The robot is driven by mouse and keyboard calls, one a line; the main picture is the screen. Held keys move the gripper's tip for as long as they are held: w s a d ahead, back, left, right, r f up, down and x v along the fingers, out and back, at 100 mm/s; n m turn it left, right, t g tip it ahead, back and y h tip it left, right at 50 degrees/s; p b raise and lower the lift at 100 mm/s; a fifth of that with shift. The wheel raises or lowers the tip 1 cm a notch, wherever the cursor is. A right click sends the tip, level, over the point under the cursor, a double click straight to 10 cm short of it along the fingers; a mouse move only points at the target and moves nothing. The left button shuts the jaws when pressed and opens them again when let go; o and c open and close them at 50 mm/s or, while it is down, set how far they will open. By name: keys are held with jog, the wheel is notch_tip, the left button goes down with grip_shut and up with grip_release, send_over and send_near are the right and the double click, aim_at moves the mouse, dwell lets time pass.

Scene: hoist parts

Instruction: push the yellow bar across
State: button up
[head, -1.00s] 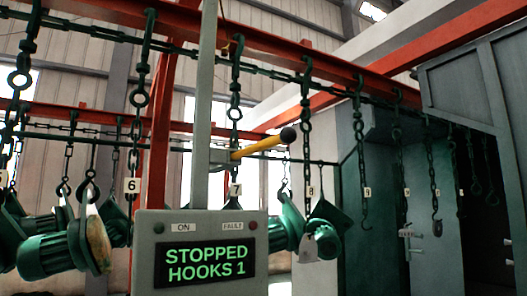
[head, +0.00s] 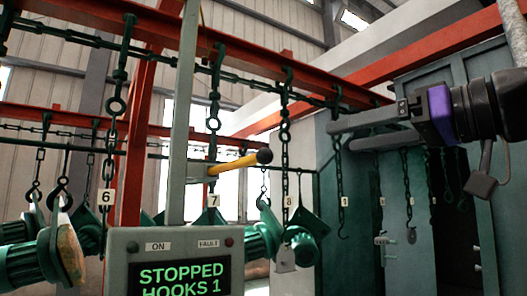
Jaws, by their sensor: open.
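The yellow bar (head: 235,163) is a lever with a black knob at its right end. It sticks out to the right and slightly up from a bracket on a grey post (head: 181,120). My gripper (head: 342,135) comes in from the right edge, with its two grey fingers pointing left. The fingers are open and nothing shows between them. In the picture the fingertips are to the right of the knob and a little higher, with a clear gap. The difference in depth is hard to tell.
Below the bar, a control box (head: 122,262) reads "STOPPED HOOKS 1". Numbered chains with hooks hang from an overhead red rail (head: 160,32). Green motor-like parts (head: 262,240) hang behind the post. A grey-green booth (head: 445,72) stands at the right, behind my arm.

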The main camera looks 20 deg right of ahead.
aim_at(272, 155)
jog(key=p+x, duration=0.1)
jog(key=x, duration=1.6)
jog(key=shift+f, duration=0.15)
grip_shut()
dwell(0.7)
